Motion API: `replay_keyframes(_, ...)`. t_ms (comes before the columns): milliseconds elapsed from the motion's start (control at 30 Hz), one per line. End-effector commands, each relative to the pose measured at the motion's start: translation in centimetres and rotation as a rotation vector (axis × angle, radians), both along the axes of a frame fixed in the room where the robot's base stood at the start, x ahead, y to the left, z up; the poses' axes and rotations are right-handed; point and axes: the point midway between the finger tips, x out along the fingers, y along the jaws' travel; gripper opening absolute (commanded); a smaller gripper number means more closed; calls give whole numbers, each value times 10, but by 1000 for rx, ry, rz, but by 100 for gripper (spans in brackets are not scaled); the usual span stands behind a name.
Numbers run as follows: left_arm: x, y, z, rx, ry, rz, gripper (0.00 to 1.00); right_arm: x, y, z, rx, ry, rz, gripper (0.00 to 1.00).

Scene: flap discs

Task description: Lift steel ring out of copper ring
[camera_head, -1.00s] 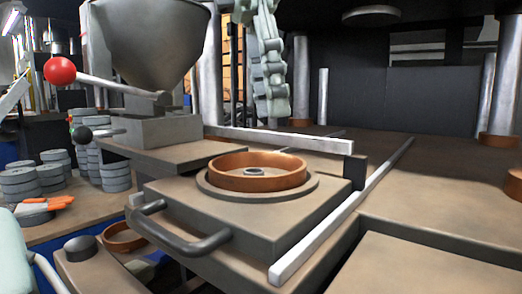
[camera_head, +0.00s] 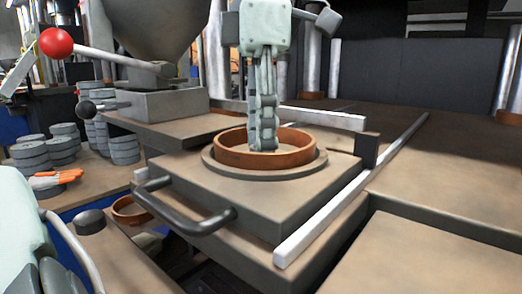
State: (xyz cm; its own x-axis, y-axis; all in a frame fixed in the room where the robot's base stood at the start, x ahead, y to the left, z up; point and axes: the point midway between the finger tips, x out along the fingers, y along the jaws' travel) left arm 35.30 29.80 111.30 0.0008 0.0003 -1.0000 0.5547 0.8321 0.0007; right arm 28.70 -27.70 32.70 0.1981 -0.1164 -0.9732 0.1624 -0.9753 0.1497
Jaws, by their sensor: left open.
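The copper ring (camera_head: 236,158) lies on a round raised plate (camera_head: 218,165) on top of a brown block. My left gripper (camera_head: 263,146) points down into the copper ring from above, its fingertips inside the rim. It is open; its fingers overlap from this side, so the gap between them hardly shows. The small grey steel ring is hidden behind the fingers and the copper wall. I cannot tell whether the fingertips touch it. My right gripper is not in view.
A dark curved handle (camera_head: 180,222) sticks out of the block's front. A pale rail (camera_head: 325,215) runs along its right side. A hopper (camera_head: 150,25) and a red-knobbed lever (camera_head: 53,43) stand at the back left. Grey disc stacks (camera_head: 30,155) sit at left. The right surface is open.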

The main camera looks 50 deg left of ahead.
Motion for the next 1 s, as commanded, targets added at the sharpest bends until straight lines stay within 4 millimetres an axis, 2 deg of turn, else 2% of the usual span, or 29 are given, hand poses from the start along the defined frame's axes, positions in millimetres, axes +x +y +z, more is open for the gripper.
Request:
replay_keyframes(167, 0, 0, 0, 0, 0, 0, 47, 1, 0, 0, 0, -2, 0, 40)
replay_keyframes(433, 0, 0, 0, 0, 0, 1, 13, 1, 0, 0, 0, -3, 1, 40)
replay_keyframes(800, 0, 0, 2, 0, 0, 1, 13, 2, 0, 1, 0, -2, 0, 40)
replay_keyframes(1000, 1, 0, 19, 1, -2, 2, 13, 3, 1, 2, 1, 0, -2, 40)
